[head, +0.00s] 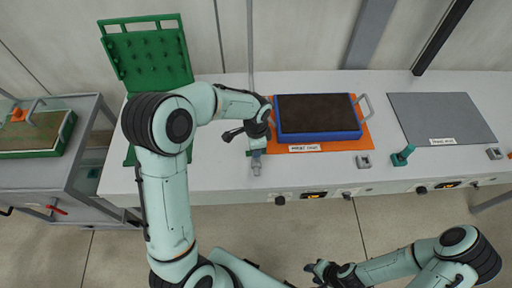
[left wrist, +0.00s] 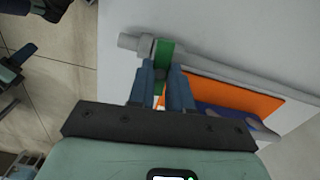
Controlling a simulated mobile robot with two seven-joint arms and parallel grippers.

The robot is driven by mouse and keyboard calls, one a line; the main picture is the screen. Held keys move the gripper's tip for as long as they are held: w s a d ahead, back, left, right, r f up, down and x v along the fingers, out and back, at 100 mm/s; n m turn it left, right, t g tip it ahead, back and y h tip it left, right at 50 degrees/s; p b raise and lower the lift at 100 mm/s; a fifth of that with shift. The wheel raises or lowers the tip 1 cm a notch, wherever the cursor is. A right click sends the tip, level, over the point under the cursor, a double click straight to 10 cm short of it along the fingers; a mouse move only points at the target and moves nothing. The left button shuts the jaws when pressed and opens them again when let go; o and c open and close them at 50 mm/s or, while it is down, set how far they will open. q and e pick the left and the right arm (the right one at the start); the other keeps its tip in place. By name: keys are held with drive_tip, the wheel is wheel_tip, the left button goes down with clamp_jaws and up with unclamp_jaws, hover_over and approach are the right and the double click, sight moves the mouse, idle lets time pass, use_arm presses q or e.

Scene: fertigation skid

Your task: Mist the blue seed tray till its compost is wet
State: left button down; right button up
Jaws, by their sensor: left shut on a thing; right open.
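The blue seed tray (head: 318,135) lies on an orange mat (head: 365,132) on the bench, filled with dark brown compost (head: 316,112). I cannot tell from its colour whether the compost is wet. My left gripper (head: 257,150) is just left of the tray, near the bench's front edge. In the left wrist view its fingers (left wrist: 161,85) are shut on a green handle (left wrist: 164,52) at a grey pipe (left wrist: 245,68). The grip partly hides the handle. My right gripper (head: 322,271) is open and empty, low in front of the bench.
A grey mat (head: 440,115) lies at the right, with a teal handle (head: 403,155) near its front left corner. A green pegboard (head: 148,55) stands at the back left. A side table (head: 80,150) holds a green tray (head: 68,130). Floor in front is clear.

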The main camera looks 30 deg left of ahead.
use_arm(q)
drive_tip(key=shift+m, duration=0.6)
drive_tip(key=c, duration=1)
unclamp_jaws()
drive_tip(key=shift+c, duration=0.2)
wheel_tip(320, 180, up, 14)
drive_tip(key=p, duration=0.1)
drive_tip(key=shift+f, duration=0.25)
use_arm(e)
drive_tip(key=shift+w+r, duration=0.7)
drive_tip(key=shift+w, duration=0.05)
use_arm(q)
drive_tip(key=shift+s, duration=0.1)
use_arm(e)
drive_tip(key=shift+s, duration=0.15)
